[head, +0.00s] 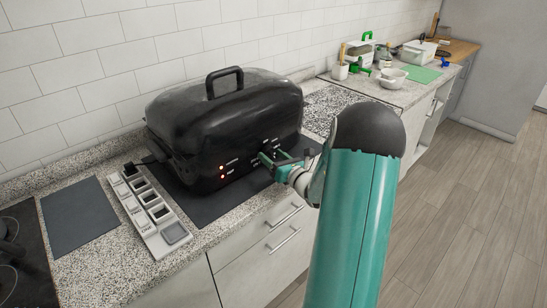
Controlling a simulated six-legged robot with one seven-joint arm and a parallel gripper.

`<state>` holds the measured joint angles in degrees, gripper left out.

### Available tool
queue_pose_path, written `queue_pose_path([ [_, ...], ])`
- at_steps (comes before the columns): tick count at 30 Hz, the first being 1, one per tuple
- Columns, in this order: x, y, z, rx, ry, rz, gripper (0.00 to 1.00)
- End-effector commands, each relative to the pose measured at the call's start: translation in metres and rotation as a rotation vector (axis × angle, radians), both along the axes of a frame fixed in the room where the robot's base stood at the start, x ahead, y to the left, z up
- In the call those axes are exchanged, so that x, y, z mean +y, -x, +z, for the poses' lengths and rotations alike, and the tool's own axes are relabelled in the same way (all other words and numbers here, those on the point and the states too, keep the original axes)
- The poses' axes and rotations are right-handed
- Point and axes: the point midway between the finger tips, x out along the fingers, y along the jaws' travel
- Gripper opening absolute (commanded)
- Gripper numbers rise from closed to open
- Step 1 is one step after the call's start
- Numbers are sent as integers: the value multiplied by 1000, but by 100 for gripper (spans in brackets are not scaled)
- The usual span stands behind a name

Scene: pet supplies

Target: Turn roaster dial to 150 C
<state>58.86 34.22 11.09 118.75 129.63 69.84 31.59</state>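The black roaster (222,120) with a lid and top handle stands on the counter left of centre. Small orange and red lights (222,172) glow on its front panel, with small white markings to their right. My gripper (270,158) is at the right part of the front panel, its green fingers pointing at the roaster. The dial is not clearly visible; the fingers cover the place where they meet the panel. I cannot tell whether the fingers touch or hold the dial, and the dial's setting cannot be read.
A dark mat (215,205) lies under the roaster. A white strip with several compartments (150,215) and a grey board (80,217) lie to the left. Drawers (265,250) are below the counter. A white bowl (391,78) and a green board (422,74) sit farther right. The floor at right is clear.

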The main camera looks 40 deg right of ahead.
Motion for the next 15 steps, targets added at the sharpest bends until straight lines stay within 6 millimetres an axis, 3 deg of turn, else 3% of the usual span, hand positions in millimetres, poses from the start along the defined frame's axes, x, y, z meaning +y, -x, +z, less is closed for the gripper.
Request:
queue_pose_path([
  [9,0,3,0,0,1,-1,59],
  [15,1,31,-1,1,0,-3,59],
])
